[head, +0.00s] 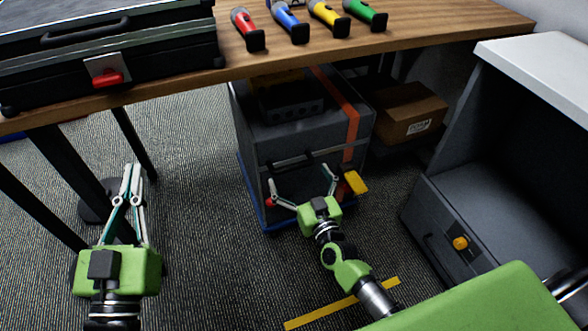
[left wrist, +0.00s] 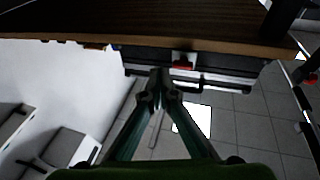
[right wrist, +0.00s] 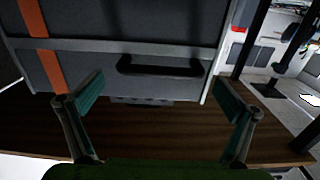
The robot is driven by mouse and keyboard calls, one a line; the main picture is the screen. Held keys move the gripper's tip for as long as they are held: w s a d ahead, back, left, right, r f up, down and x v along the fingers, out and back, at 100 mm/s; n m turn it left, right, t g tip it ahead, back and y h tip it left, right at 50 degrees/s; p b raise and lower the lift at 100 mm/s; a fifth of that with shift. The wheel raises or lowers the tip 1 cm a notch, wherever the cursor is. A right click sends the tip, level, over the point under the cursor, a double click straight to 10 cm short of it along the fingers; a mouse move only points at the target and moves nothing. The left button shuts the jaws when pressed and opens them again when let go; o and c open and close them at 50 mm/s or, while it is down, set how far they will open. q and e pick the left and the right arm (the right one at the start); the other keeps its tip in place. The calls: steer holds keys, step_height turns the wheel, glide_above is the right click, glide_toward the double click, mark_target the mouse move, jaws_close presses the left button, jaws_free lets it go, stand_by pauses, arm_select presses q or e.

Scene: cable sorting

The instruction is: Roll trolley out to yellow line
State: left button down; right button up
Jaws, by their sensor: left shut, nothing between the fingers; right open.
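The trolley is a dark grey case (head: 255,138) with an orange strap on a blue base (head: 248,203), standing under the wooden table. The yellow line (head: 318,312) lies on the carpet in front of it, partly covered by my right arm. My right gripper (head: 301,188) is open at the trolley's front face. In the right wrist view, its fingers (right wrist: 160,103) are spread on either side of a dark handle (right wrist: 160,68), and nothing is held. My left gripper (head: 132,170) is shut and empty, left of the trolley; its closed fingertips show in the left wrist view (left wrist: 160,78).
The table (head: 290,55) carries a black case (head: 150,60) and several coloured handheld tools (head: 288,22). Table legs (head: 75,170) stand at left. A cardboard box (head: 405,112) is right of the trolley, and a grey drawer unit (head: 440,235) stands further right.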

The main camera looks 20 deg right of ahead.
mark_target(295, 169)
steer(key=shift+w+a+b, duration=0.1)
steer(key=shift+w+b, duration=0.3)
steer(key=shift+w, duration=1.4)
steer(key=c, duration=1.3)
arm_select(q)
steer(key=r+t, duration=0.1)
steer(key=s+r, duration=0.1)
steer(key=r, duration=0.1)
steer(key=s+r+t+h, duration=0.1)
steer(key=r, duration=0.1)
steer(key=shift+d+t, duration=0.1)
steer(key=shift+t, duration=0.2)
arm_select(e)
steer(key=shift+o, duration=0.2)
steer(key=shift+s, duration=0.1)
